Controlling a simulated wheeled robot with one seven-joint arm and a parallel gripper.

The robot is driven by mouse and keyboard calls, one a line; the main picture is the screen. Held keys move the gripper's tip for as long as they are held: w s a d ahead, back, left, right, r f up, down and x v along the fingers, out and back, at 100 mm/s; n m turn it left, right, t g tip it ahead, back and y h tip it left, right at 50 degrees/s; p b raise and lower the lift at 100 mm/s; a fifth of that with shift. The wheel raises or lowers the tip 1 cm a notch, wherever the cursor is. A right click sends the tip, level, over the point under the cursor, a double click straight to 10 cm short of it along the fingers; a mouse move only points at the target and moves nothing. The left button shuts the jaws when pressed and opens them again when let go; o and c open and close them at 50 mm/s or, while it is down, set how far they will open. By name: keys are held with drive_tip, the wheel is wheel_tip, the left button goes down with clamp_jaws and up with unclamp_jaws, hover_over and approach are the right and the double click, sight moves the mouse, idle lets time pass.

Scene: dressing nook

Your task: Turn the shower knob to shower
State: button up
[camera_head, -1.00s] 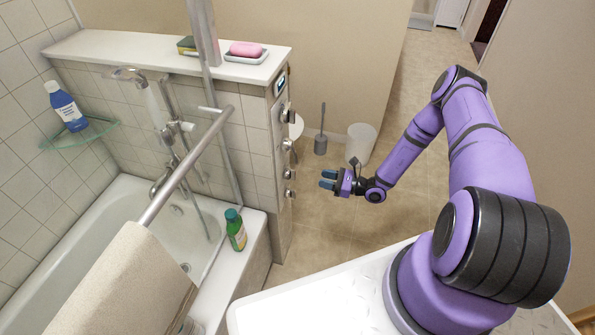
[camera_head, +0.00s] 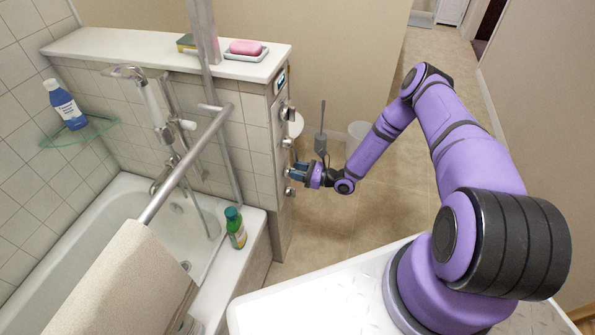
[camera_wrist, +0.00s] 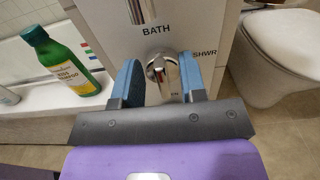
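The shower knob (camera_wrist: 160,70) is chrome and sits on the white panel, below the label BATH and left of the label SHWR (camera_wrist: 204,53) in the wrist view. My gripper (camera_wrist: 159,62) is open, with one blue finger on each side of the knob. A gap shows between the knob and the left finger; whether the right finger touches it I cannot tell. In the head view my gripper (camera_head: 296,171) is at the end face of the tiled half-wall, and its fingers partly hide the lower fittings there.
Another chrome fitting (camera_wrist: 140,10) is above the knob. A green bottle (camera_head: 236,228) stands on the bathtub rim (camera_head: 247,254). A toilet (camera_wrist: 280,55) is at right in the wrist view. A white bin (camera_head: 358,135) stands on the floor behind my arm.

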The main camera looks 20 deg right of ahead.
clamp_jaws()
idle(0.3)
drive_tip(key=m, duration=0.3)
drive_tip(key=shift+w+d+m, duration=0.25)
drive_tip(key=shift+w+m, duration=0.05)
drive_tip(key=shift+m, duration=0.1)
drive_tip(key=shift+w+d+f+m, duration=0.2)
drive_tip(key=shift+f+m, duration=0.1)
drive_tip(key=shift+m, duration=2.05)
drive_tip(key=shift+w+d+f+m, duration=0.15)
drive_tip(key=shift+f+m, duration=0.2)
drive_tip(key=shift+m, duration=1.95)
drive_tip(key=shift+w+d+f+m, duration=0.1)
drive_tip(key=shift+w+f+m, duration=0.15)
drive_tip(key=shift+m, duration=2.1)
drive_tip(key=shift+f, duration=0.1)
